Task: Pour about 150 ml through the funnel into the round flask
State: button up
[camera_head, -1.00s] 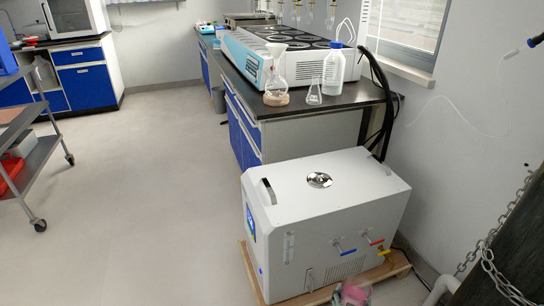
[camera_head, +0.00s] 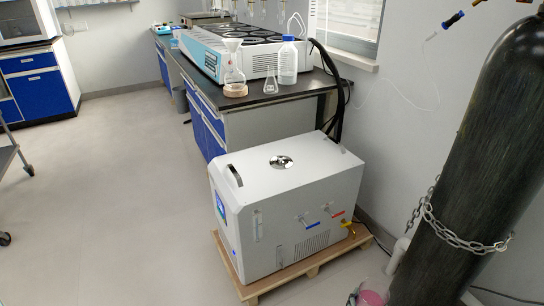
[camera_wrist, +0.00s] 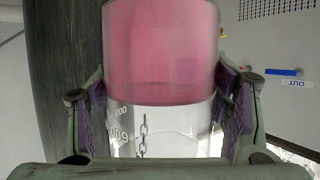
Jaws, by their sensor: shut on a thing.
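My gripper (camera_wrist: 162,100) is shut on a clear graduated vessel (camera_wrist: 185,130) in the wrist view, with a finger on each side. Pink liquid (camera_wrist: 160,55) fills its upper part in that picture; the rest is clear with printed volume marks. A bit of pink (camera_head: 370,297) shows at the bottom edge of the head view, mostly cut off. The round flask (camera_head: 234,77) stands far off on the dark bench, on a cork-coloured ring (camera_head: 236,91). A white funnel (camera_head: 233,45) sits in its neck. My gripper is well away from them.
A small conical flask (camera_head: 270,87) and a blue-capped bottle (camera_head: 288,65) stand right of the round flask. A large white and blue apparatus (camera_head: 235,50) is behind. A white machine (camera_head: 285,200) stands before the bench. A chained gas cylinder (camera_head: 460,160) is at right.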

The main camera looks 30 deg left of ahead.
aim_at(232, 45)
jog(key=z, duration=0.85)
jog(key=j+z, duration=0.15)
jog(key=k+j+z, duration=0.1)
jog(key=j, duration=0.2)
jog(key=k+j, duration=0.1)
jog(key=j, duration=0.3)
jog(key=k+j, duration=0.15)
jog(key=j, duration=0.2)
jog(key=k+j, duration=0.1)
jog(key=j, duration=0.3)
jog(key=k+j, duration=0.15)
jog(key=j, duration=0.25)
jog(key=k+j, duration=0.1)
jog(key=j, duration=0.25)
jog(key=k+j, duration=0.15)
jog(key=j, duration=0.25)
jog(key=k+j, duration=0.1)
jog(key=j, duration=0.3)
jog(key=i, duration=0.1)
jog(key=j, duration=0.05)
